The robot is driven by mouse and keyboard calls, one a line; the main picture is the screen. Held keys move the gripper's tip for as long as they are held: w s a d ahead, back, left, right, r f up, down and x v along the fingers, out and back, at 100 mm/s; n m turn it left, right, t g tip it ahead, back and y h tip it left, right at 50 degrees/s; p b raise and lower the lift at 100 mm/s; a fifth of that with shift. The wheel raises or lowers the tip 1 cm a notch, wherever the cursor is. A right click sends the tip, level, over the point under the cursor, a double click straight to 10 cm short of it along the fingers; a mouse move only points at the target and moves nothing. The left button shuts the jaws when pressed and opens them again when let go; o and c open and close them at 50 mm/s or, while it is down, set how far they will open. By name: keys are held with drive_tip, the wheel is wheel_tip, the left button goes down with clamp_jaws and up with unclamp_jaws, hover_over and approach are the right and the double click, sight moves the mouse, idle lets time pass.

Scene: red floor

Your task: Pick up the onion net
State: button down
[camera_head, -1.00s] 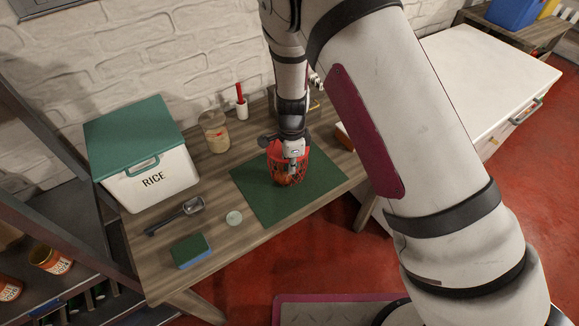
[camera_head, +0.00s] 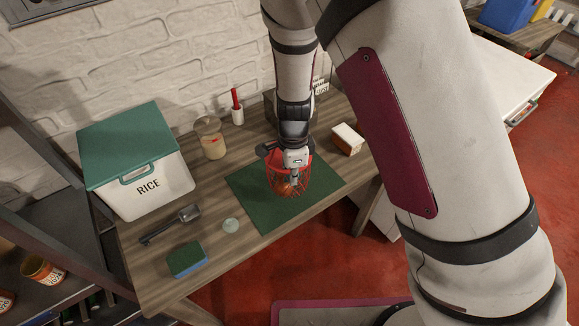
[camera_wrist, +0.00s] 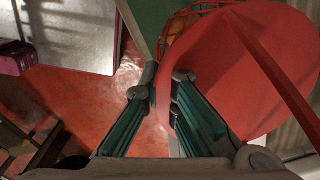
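The onion net (camera_head: 291,181) is a red mesh bag with orange-brown onions and a plain red top part. In the head view it is over the green mat (camera_head: 262,217) on the wooden table; I cannot tell whether its bottom touches the mat. My gripper (camera_head: 293,172) points down at its top. In the wrist view my gripper (camera_wrist: 164,80) has its fingertips close together, with the edge of the red top part (camera_wrist: 235,75) between them. Some mesh and onions (camera_wrist: 178,38) show beyond it. The right finger covers part of the red sheet.
A white RICE box (camera_head: 150,190) with green lid stands left. A scoop (camera_head: 172,224), a sponge (camera_head: 187,259), a small round disc (camera_head: 231,226) and a jar (camera_head: 211,140) are on the table. A small box (camera_head: 347,139) stands right of the mat.

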drive_tip(key=s+d+r, duration=0.1)
drive_tip(key=s+d, duration=0.2)
drive_tip(key=s, duration=0.8)
drive_tip(key=shift+a+r, duration=0.1)
idle(0.7)
